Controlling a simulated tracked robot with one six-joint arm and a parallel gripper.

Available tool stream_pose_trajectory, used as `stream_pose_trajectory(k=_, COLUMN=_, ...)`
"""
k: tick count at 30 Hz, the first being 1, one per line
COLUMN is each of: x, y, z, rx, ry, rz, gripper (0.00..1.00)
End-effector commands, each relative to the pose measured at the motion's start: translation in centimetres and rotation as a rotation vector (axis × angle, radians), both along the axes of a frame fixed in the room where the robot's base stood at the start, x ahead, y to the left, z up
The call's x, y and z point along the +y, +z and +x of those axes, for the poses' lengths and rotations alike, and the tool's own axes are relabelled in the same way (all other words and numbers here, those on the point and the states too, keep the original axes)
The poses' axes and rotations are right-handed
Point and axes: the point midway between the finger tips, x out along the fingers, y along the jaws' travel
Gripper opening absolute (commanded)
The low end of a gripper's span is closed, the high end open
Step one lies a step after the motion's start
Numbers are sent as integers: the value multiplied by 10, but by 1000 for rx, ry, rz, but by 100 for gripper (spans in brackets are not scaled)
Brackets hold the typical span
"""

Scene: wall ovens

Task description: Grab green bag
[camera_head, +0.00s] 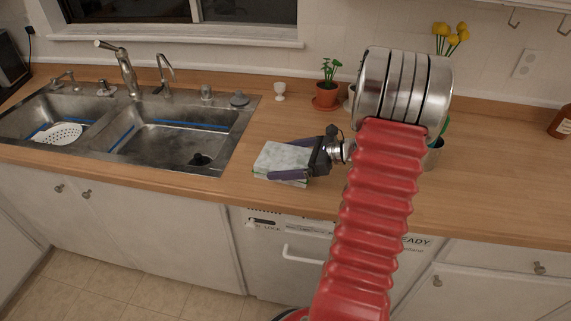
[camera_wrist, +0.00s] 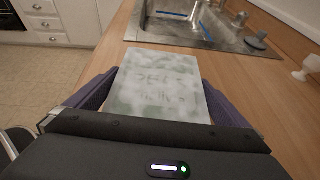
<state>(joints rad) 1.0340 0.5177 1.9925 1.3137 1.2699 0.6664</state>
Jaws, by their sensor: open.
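A pale white and green bag (camera_head: 280,160), flat-topped and block-shaped, lies on the wooden counter to the right of the sink. It also shows in the wrist view (camera_wrist: 158,85), with blurred dark writing on its top. My gripper (camera_head: 285,157) is at the bag, coming in from the right. Its purple fingers stand open, one along each side of the bag. In the wrist view the bag fills most of the space between the fingers, and I cannot tell whether they touch it. The bag's near end is hidden behind the gripper body.
The double steel sink (camera_head: 170,130) is to the left, with a white strainer (camera_head: 58,134) in it. A white egg cup (camera_head: 280,91) and a potted plant (camera_head: 327,88) stand at the back. The counter's front edge is close to the bag.

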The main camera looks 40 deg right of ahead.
Motion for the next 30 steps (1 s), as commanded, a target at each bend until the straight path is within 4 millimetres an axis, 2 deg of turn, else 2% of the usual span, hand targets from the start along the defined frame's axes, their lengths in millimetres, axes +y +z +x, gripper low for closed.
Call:
stream_pose_trajectory(k=8, x=0, y=0, z=0, rx=0, ry=-1, rz=0, gripper=99)
stream_pose_trajectory(k=26, x=-1, y=0, z=0, rx=0, ry=-1, rz=0, gripper=56)
stream_pose_trajectory(k=30, x=-1, y=1, z=0, rx=-2, ry=-1, rz=-1, gripper=55)
